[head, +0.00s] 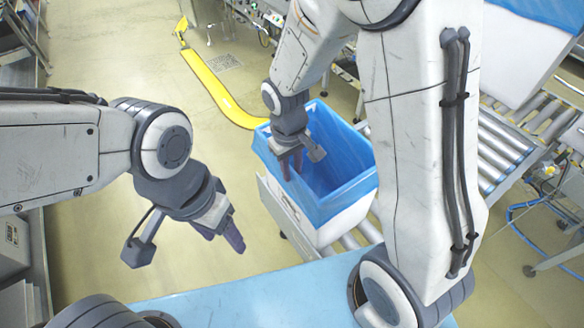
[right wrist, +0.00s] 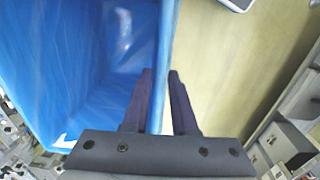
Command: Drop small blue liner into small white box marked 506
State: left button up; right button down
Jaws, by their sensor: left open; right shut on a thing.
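The white box (head: 347,223) stands on the roller conveyor in the head view. No number on it can be read. The blue liner (head: 343,200) sits inside it, open at the top, with its edge folded down over the rim. My right gripper (head: 291,166) is at the liner's left side, shut on its edge. In the right wrist view, my fingers (right wrist: 160,74) lie on either side of the rim of the blue liner (right wrist: 105,88), whose hollow shows at left. My left gripper (head: 226,239) is open and empty, left of the box and apart from it.
The roller conveyor (head: 500,150) runs behind and right of the box. Another blue-lined white box (head: 520,60) stands at the upper right. A light blue surface (head: 260,293) lies in front. Open floor with a yellow strip (head: 215,88) lies at left.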

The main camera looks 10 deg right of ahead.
jog(key=shift+s+d+r+p, duration=0.1)
jog(key=shift+s+d+p, duration=0.05)
jog(key=shift+d+p, duration=0.15)
dwell(0.9)
jog(key=c, duration=0.6)
grip_release()
jog(key=o, duration=0.5)
jog(key=shift+c, duration=0.2)
notch_tip(320, 180, up, 13)
jog(key=p, duration=1.2)
